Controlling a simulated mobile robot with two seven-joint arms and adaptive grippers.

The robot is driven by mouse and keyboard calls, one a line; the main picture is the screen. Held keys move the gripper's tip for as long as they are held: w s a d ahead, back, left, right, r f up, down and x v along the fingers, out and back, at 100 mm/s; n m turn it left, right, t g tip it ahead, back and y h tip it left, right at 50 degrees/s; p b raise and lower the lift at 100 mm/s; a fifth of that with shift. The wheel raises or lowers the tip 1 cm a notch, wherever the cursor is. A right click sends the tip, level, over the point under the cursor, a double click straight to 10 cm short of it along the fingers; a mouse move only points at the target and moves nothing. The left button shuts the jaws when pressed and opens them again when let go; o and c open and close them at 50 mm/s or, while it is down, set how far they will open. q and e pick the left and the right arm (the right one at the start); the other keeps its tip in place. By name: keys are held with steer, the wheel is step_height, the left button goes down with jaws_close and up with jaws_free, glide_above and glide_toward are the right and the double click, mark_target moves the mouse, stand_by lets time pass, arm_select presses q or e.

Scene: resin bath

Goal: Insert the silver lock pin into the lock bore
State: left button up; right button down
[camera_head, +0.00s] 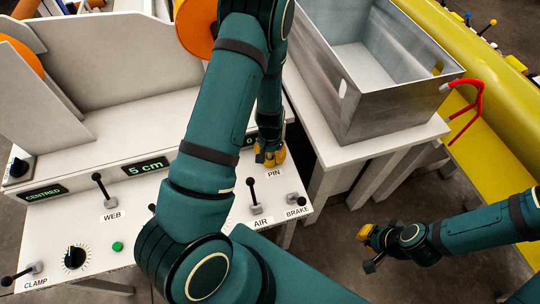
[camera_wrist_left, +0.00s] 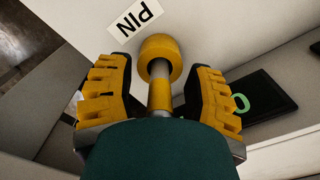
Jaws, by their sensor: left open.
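In the left wrist view a silver lock pin (camera_wrist_left: 159,72) with yellow parts lies between the fingers of my left gripper (camera_wrist_left: 160,105). The fingers are open, with a gap on each side of the pin. A wide yellow collar or knob (camera_wrist_left: 160,50) is at its far end, beside the PIN label (camera_wrist_left: 134,18). In the head view my left gripper (camera_head: 270,156) is low over the console's right part, just above the PIN label (camera_head: 274,173). The pin is not distinct there. I cannot make out the lock bore. My right gripper (camera_head: 369,238) is away from the console, over the floor; its opening is unclear.
The white console (camera_head: 75,222) carries WEB (camera_head: 99,186), AIR (camera_head: 254,197) and BRAKE (camera_head: 293,199) levers and a "5 cm" display (camera_head: 146,169). A metal bath (camera_head: 390,108) stands on a white stand at the right. A red hooked handle (camera_head: 472,105) is beside it.

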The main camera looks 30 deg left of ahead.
arm_select(q)
jaws_close()
